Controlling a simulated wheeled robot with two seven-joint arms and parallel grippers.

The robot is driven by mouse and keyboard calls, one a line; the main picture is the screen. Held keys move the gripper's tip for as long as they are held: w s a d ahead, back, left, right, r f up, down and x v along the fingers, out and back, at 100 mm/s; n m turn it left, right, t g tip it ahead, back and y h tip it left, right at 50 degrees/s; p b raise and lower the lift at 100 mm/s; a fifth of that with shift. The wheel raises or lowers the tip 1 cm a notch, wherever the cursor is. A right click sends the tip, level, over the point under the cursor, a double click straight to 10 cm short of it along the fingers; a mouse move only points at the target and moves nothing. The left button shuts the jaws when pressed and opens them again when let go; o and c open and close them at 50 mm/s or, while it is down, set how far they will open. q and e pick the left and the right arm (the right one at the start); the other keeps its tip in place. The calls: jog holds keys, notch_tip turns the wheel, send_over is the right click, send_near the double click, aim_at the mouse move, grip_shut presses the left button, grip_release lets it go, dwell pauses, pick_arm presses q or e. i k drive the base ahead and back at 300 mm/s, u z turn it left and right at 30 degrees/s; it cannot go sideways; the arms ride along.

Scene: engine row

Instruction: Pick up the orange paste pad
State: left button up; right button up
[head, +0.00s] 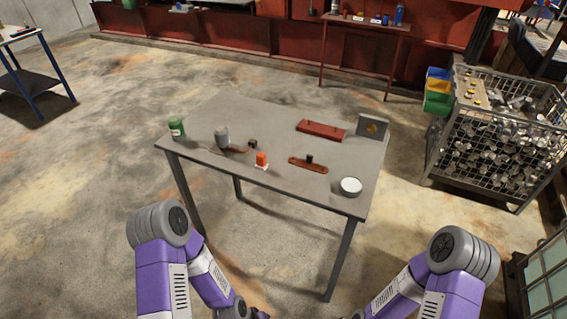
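A small orange block (262,158), which looks like the orange paste pad, sits on a white base near the front edge of the grey table (225,171), around its middle. Nothing touches it from above. My two purple arms come in at the bottom left and bottom right, below and in front of the table. Their ends run out of the bottom of the picture, so neither gripper shows.
The table also holds a green can (177,128), a grey container (222,137), a red bar (321,130), a brown strip (308,165), a white round dish (351,186) and a grey box (372,127). A wire cage (500,130) stands at right.

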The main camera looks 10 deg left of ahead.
aim_at(261, 164)
jog(key=u, duration=1.75)
jog(key=i, duration=1.1)
jog(key=z, duration=2.8)
